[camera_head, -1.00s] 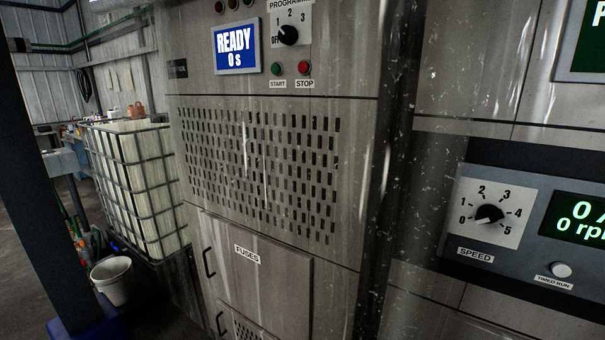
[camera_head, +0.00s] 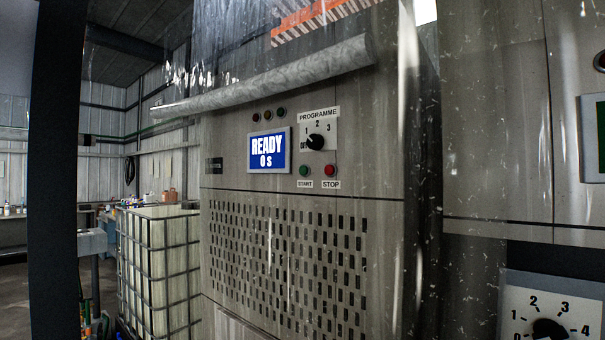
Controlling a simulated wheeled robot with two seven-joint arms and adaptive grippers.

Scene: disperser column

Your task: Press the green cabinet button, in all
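The green button (camera_head: 304,171) sits on the upper front of the grey metal cabinet (camera_head: 225,139), above a START label. A red button (camera_head: 330,170) above a STOP label is just to its right. A blue display (camera_head: 269,150) left of the buttons reads READY 0 s. A black PROGRAMME knob (camera_head: 316,142) is above the buttons, with markings OFF, 1, 2 and 3. Nothing covers the green button. Neither of my grippers shows in the head view.
A caged white tank (camera_head: 158,258) stands to the left. A dark post (camera_head: 55,180) rises at the left. Another panel with a speed dial (camera_head: 548,328) is at the lower right.

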